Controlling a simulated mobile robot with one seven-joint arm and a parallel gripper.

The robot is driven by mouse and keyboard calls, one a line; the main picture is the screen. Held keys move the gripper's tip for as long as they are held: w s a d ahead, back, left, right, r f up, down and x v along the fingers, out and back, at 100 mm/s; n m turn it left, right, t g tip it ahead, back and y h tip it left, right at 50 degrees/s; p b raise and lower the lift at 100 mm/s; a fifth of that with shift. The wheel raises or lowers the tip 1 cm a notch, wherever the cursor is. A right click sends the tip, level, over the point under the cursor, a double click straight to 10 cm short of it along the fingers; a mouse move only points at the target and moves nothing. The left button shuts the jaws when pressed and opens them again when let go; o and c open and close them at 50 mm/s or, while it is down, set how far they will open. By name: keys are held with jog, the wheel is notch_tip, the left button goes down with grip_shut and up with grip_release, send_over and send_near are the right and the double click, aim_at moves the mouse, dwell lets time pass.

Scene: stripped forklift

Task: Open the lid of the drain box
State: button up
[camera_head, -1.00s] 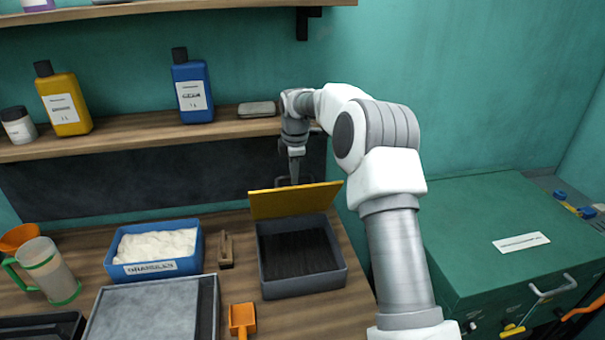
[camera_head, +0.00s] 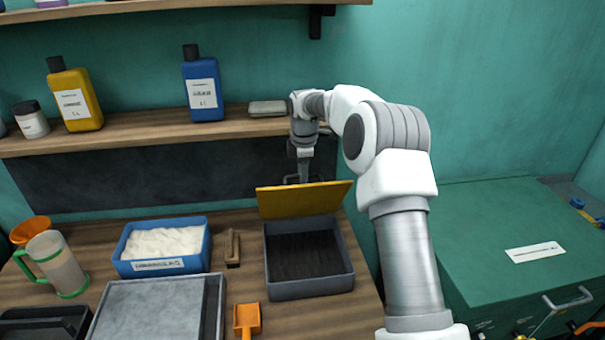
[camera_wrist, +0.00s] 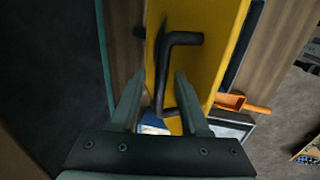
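The drain box (camera_head: 310,288) is a dark grey open-topped box on the bench in the head view. Its yellow lid (camera_head: 304,203) stands raised at the back edge, tilted up, with the dark inside exposed. In the wrist view the lid (camera_wrist: 213,55) carries a black bent handle (camera_wrist: 182,39). My gripper (camera_head: 304,178) is behind the raised lid, its tips partly hidden by it. In the wrist view my gripper (camera_wrist: 158,75) has its fingers apart, with part of the handle between them and visible gaps; I cannot tell whether either finger touches it.
A blue tub of white granules (camera_head: 163,262), a wooden brush-like block (camera_head: 232,248) and an orange scoop (camera_head: 247,320) lie left of the box. A grey tray (camera_head: 150,305) is nearer the front. A wooden shelf (camera_head: 150,130) with bottles runs above; a green cabinet (camera_head: 490,215) stands right.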

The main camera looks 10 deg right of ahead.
jog(key=s+r, duration=0.1)
jog(key=r, duration=0.8)
jog(key=s+r, duration=0.2)
jog(key=r, duration=0.6)
jog(key=shift+s+r+b, duration=0.3)
jog(key=shift+r, duration=0.05)
jog(key=shift+c, duration=0.2)
